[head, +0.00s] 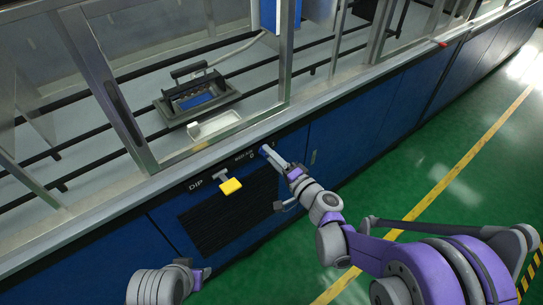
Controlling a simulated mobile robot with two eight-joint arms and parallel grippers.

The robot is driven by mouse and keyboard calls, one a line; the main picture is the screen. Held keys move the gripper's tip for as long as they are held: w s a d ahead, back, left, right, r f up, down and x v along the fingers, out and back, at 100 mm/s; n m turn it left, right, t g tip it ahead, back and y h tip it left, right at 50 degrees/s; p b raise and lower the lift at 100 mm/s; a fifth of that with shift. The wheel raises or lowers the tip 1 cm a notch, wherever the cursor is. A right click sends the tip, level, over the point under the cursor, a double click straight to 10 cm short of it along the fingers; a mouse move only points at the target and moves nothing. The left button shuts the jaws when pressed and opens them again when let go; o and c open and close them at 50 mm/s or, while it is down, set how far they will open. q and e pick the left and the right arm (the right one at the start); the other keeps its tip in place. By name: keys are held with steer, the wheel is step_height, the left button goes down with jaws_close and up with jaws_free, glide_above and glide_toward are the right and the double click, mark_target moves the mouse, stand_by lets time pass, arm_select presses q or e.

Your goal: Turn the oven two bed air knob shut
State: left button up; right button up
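My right arm comes in from the right. Its gripper (271,155) points at the blue front panel, right of a small printed label. A small blue piece (264,150) shows at its tip, against the panel's upper edge. I cannot tell whether this is the bed air knob or part of the gripper, nor whether the fingers are closed on anything. The label (244,156) is too small to read surely. My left gripper (200,274) is low at the left, away from the panel controls; its fingers are unclear.
A yellow-ended handle (231,186) sticks out beside the "DIP" label (196,186). A dark vent grille (225,215) lies below. Above the counter edge are a white tray (214,125), a dark fixture (197,97) and metal frame posts. Green floor (420,190) is open at right.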

steer(key=o, duration=0.3)
steer(key=v, duration=1)
steer(key=shift+s+d, duration=0.25)
steer(key=shift+s, duration=0.05)
